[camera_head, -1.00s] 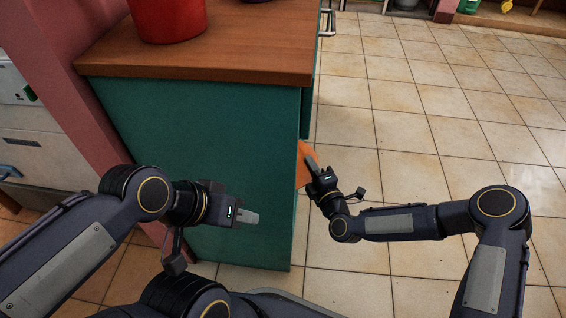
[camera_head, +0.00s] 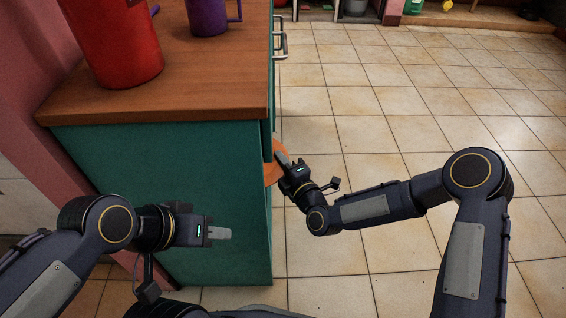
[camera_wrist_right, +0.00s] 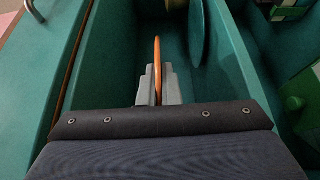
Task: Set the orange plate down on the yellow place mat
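The orange plate (camera_head: 272,163) shows in the head view at the right side of the teal cabinet, partly hidden by the cabinet edge and my gripper. In the right wrist view the plate (camera_wrist_right: 158,68) stands edge-on between the two grey fingers. My right gripper (camera_head: 283,158) is shut on it; its fingers also show in the right wrist view (camera_wrist_right: 158,88). My left gripper (camera_head: 220,233) is in front of the cabinet's near side, with nothing seen in it; its finger gap cannot be made out. No yellow place mat is in view.
The teal cabinet (camera_head: 180,180) has a wooden top (camera_head: 190,90) with a red container (camera_head: 115,45) and a purple mug (camera_head: 207,15). In the right wrist view, a green plate-like disc (camera_wrist_right: 196,30) stands beyond the orange plate, between teal walls. Tiled floor (camera_head: 400,110) is clear to the right.

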